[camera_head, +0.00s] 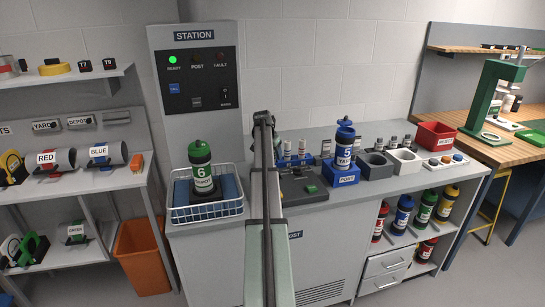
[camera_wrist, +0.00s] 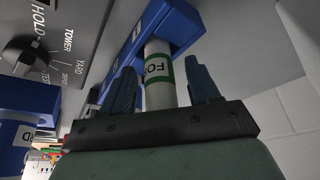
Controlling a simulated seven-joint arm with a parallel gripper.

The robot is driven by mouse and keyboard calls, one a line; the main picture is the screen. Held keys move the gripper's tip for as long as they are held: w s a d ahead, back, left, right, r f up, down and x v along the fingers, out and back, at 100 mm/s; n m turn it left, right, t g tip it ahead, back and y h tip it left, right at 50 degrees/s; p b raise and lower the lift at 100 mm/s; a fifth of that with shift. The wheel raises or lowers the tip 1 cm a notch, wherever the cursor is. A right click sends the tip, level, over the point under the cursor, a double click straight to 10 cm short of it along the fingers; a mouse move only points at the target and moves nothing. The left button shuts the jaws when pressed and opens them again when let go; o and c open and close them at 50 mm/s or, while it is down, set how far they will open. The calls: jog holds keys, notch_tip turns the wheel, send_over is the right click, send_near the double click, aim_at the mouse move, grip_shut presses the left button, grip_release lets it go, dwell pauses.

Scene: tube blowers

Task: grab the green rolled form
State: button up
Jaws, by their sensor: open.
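The green rolled form (camera_wrist: 157,88) is a white roll with a green band and partly readable lettering, "FO". In the wrist view its upper end meets a blue holder (camera_wrist: 178,22). My gripper (camera_wrist: 160,68) is open, with one dark blue finger on each side of the roll. Gaps show between the fingers and the roll, so it is not clamped. The roll's lower end is hidden behind the gripper's palm. In the head view I cannot make out the form; my arm crosses the middle of the picture.
A dial panel (camera_wrist: 60,45) lies left of the fingers. In the head view, a green-capped canister (camera_head: 201,172) stands in a wire basket (camera_head: 208,211) left of my arm.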

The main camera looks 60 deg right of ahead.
jog(key=shift+f, duration=0.1)
jog(key=c, duration=1)
jog(key=shift+d, duration=0.1)
